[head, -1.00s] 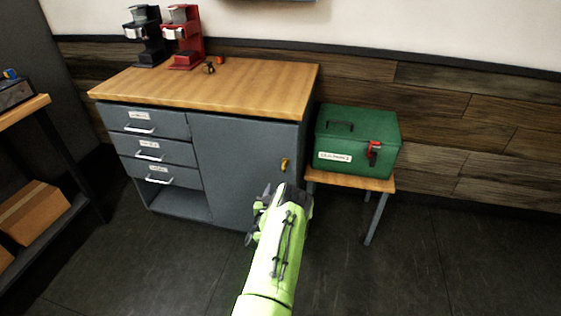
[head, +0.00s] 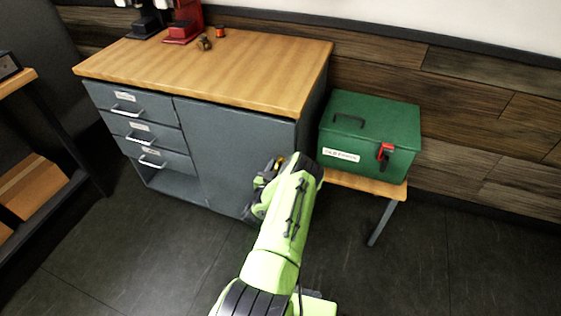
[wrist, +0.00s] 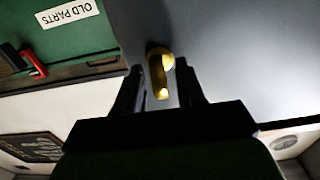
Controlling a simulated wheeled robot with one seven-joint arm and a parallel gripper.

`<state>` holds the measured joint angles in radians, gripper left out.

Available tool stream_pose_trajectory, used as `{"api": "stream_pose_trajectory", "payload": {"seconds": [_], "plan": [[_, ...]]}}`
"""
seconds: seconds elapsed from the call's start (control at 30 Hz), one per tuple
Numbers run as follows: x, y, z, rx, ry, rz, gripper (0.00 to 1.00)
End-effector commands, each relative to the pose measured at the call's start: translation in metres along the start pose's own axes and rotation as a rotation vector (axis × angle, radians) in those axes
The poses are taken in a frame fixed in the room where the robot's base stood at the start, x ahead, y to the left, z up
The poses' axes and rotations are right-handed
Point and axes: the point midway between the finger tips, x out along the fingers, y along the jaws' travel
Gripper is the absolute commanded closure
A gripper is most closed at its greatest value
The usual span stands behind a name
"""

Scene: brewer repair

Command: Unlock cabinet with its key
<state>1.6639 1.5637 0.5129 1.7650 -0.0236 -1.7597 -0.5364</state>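The grey cabinet door (head: 230,150) is closed. A brass piece (wrist: 160,75), on a dark round base on the door, stands between the fingers of my gripper (wrist: 160,82) in the wrist view. I cannot tell whether it is a key in its lock or a lock knob. My gripper is open around it, with a gap on each side. In the head view, my gripper (head: 268,180) is in front of the door's right part and hides most of the brass piece (head: 281,160).
A green box (head: 368,135) with a red latch stands on a small wooden table right of the cabinet. Two coffee brewers, a small brown object (head: 204,43) and an orange spool-like object (head: 220,32) are on the wooden top. Floor in front is clear.

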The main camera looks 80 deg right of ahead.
Motion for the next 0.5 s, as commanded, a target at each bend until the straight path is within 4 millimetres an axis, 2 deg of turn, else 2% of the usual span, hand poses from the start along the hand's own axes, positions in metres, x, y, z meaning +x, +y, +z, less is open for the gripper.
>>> {"api": "stream_pose_trajectory", "payload": {"seconds": [0.17, 0.4, 0.5], "plan": [[-0.0001, -0.0001, 0.0001, 0.000, 0.000, 0.000, 0.62], [0.0001, -0.0002, 0.0000, 0.000, 0.000, -0.001, 0.98], [0.0001, -0.0002, 0.0000, 0.001, 0.000, -0.001, 1.00]]}}
